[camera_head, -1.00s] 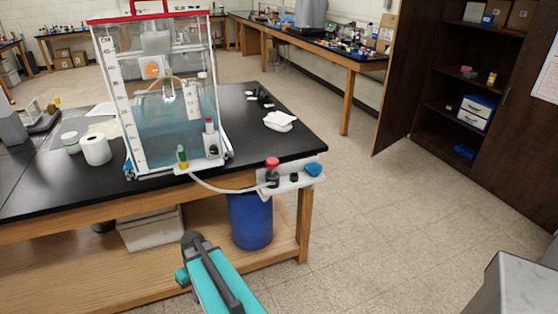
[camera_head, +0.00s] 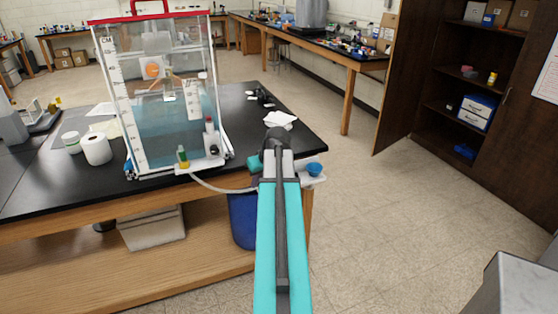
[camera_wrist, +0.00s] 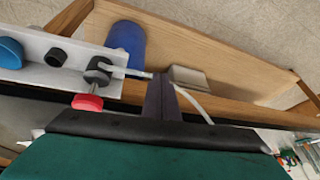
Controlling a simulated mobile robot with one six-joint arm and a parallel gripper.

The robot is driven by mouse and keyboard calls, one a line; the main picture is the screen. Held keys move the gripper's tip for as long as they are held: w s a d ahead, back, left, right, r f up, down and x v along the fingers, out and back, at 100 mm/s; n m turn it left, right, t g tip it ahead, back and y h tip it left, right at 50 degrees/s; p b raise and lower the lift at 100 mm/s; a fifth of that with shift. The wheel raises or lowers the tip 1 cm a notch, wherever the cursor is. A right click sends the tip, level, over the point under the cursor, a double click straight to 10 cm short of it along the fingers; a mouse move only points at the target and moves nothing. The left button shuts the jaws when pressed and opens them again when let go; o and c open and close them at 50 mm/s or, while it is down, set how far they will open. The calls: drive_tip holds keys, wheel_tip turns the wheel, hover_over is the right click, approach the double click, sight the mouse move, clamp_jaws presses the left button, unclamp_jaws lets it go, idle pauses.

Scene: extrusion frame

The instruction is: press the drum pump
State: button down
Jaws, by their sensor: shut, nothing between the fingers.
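The drum pump (camera_wrist: 88,102) shows in the wrist view as a red round knob on a dark body, on a white bracket (camera_wrist: 60,80) at the bench edge. A pale hose runs from it. My arm hides the pump in the head view. My gripper (camera_wrist: 160,82) is shut and empty, its dark fingers to the right of the pump in the wrist view, apart from the knob in the picture. In the head view the fingers are hidden behind my teal arm. The blue drum (camera_head: 242,220) stands under the bench, partly covered by my arm.
On the bracket beside the pump are a black knob (camera_wrist: 55,57) and a blue round cap (camera_wrist: 10,52), which also shows in the head view (camera_head: 314,169). A clear water tank (camera_head: 165,110) stands on the black bench (camera_head: 50,185). Floor to the right is open.

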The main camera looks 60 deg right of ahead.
drive_tip(key=s+d+r+h, duration=0.1)
drive_tip(key=s+d+r, duration=0.3)
drive_tip(key=r, duration=0.2)
drive_tip(key=s+d+r+t+h, duration=0.1)
drive_tip(key=s+d+r, duration=0.4)
drive_tip(key=r, duration=0.2)
drive_tip(key=shift+d+r, duration=0.15)
drive_tip(key=shift+d, duration=0.15)
drive_tip(key=shift+w, duration=0.15)
drive_tip(key=p+x, duration=0.4)
drive_tip(key=x, duration=1)
drive_tip(key=shift+w+d+r, duration=0.2)
drive_tip(key=shift+d, duration=0.05)
